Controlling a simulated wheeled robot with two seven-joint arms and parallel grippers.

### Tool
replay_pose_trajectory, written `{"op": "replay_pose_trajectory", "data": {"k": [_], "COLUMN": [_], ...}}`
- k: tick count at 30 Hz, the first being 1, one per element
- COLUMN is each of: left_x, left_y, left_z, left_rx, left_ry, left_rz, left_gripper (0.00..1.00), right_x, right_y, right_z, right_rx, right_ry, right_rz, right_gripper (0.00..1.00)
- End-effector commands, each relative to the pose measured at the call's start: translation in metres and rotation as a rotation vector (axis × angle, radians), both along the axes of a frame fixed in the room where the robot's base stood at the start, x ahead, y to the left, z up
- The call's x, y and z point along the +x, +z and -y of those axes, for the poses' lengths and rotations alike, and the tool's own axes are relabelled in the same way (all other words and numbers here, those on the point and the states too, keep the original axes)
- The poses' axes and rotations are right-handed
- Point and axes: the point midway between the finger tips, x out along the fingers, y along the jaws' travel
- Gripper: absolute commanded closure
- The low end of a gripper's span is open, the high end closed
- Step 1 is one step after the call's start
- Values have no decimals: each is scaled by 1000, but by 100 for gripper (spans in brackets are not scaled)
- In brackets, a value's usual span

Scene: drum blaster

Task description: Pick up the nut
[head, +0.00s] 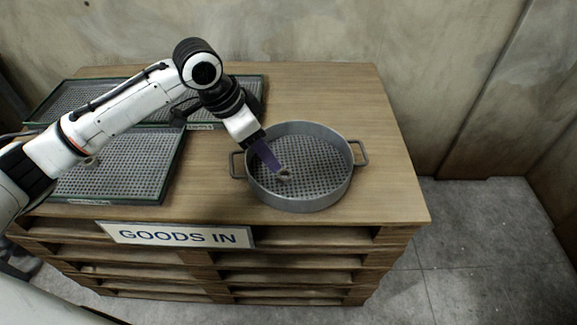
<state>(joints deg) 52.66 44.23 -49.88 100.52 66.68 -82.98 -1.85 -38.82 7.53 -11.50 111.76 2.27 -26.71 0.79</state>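A small grey nut (285,174) shows at the fingertips of my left gripper (278,168), inside a round grey metal basket (341,188) with a perforated floor and two side handles. The gripper's purple fingers reach down over the basket's left rim. I cannot tell whether they are closed on the nut or only beside it, or whether the nut touches the basket floor. Another small light piece (91,160), possibly a nut, lies in the near green-edged tray (166,178). My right gripper is not in view.
The trays and basket stand on a wooden top (395,190) over stacked pallets, with a "GOODS IN" sign (178,235) on the front. A second green-edged tray (258,98) lies behind, partly hidden by my arm. The wood right of and behind the basket is clear.

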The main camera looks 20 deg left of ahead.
Motion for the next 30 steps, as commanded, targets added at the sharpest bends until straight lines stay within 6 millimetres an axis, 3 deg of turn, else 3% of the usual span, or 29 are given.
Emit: {"op": "replay_pose_trajectory", "data": {"k": [6, 18, 28, 30], "left_x": [8, 23, 25, 25], "left_y": [-32, -78, -84, -84], "left_z": [10, 26, 28, 28], "left_rx": [-2, -1, -1, -1], "left_ry": [0, 0, -1, -1], "left_rz": [-2, -1, 2, 2], "left_gripper": [50, 50, 50, 62], "right_x": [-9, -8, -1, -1], "right_y": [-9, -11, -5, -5], "right_z": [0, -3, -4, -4], "right_rx": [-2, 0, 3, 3], "right_ry": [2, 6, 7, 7], "right_rz": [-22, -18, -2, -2], "right_gripper": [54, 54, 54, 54]}}
